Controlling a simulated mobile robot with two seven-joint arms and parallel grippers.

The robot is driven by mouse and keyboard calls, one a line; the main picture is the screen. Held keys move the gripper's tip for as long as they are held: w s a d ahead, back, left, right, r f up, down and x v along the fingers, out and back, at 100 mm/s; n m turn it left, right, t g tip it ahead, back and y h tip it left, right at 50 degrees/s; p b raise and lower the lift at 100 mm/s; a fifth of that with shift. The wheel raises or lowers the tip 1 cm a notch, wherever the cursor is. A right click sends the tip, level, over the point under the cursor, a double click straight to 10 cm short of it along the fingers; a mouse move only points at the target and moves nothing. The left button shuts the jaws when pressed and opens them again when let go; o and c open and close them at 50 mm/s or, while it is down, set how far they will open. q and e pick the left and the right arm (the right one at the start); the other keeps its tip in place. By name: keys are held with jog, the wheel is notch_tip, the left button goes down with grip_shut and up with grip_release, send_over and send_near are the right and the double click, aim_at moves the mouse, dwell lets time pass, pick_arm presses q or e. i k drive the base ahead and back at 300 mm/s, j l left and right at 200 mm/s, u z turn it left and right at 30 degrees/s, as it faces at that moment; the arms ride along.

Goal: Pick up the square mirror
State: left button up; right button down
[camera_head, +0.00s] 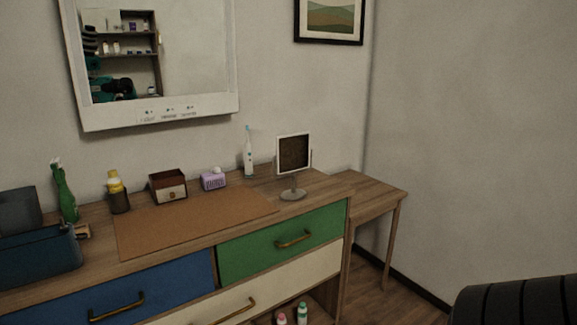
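The square mirror (293,153) stands upright on the right part of the dresser top, near the right end. It has a white frame, a dark brownish face, and a thin stand on a round grey base. Nothing covers it in the head view. Neither of my grippers shows in this view. A black ribbed shape at the lower right corner may be part of my arm, but no fingers are visible.
The dresser (323,184) carries a brown mat (190,223), a toothbrush (248,155), a purple box (213,180), a small wooden box (168,186), a yellow-capped bottle (117,193), a green bottle (65,193) and a dark blue box (40,257). A wall mirror (190,50) hangs above. A bare side table (372,187) stands right.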

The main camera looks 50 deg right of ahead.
aim_at(292, 194)
jog(key=z, duration=1.6)
jog(key=i+l+u, duration=0.1)
jog(key=u, duration=0.65)
jog(key=i+l+u, duration=0.4)
jog(key=l+u, duration=0.2)
jog(key=l, duration=0.15)
jog(key=i+l+u, duration=0.1)
jog(key=l, duration=0.35)
jog(key=i+l+u, duration=0.1)
jog(key=l, duration=0.35)
